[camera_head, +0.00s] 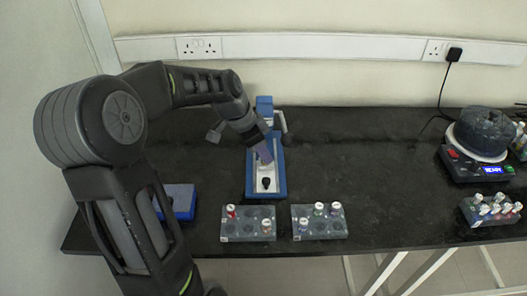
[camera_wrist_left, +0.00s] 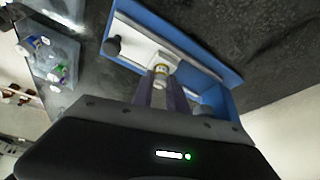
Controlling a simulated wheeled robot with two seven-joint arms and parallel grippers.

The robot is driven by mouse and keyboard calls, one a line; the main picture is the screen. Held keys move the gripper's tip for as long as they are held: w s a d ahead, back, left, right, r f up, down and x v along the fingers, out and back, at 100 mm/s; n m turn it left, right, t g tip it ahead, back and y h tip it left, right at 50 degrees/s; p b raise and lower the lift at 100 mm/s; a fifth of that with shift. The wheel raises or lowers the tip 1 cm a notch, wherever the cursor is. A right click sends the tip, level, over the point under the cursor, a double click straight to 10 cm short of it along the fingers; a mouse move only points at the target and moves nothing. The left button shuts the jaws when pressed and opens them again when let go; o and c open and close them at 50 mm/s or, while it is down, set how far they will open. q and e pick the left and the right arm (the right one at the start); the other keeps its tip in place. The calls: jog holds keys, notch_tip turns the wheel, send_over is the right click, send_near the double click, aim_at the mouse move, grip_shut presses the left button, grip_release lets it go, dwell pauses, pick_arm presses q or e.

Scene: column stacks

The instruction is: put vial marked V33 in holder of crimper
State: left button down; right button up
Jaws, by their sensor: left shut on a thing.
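The crimper (camera_head: 251,178) is a blue frame with a white plate and a dark knob (camera_head: 266,183) near its front, standing mid-left on the black bench. It also shows in the left wrist view (camera_wrist_left: 215,62). My left gripper (camera_head: 264,154) reaches down over the crimper's white plate. In the left wrist view its fingers (camera_wrist_left: 161,88) are shut on a small vial (camera_wrist_left: 161,71) with a pale cap and yellowish band. The vial is at the plate; I cannot tell whether it is seated in the holder. No V33 marking is readable. My right gripper is out of view.
Two grey racks with capped vials stand in front, a left one (camera_head: 247,236) and a right one (camera_head: 335,233). A blue box (camera_head: 180,200) lies left, near my arm. A device with a lit display (camera_head: 478,168) and another vial rack (camera_head: 478,220) stand right. The bench between is clear.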

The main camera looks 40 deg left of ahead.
pick_arm(q)
jog(key=c, duration=1.2)
grip_release()
jog(key=shift+c, duration=0.2)
jog(key=shift+o, duration=0.5)
jog(key=shift+o, duration=1.1)
jog(key=shift+r, duration=0.15)
jog(key=shift+r+p, duration=1.9)
jog(key=shift+r, duration=1)
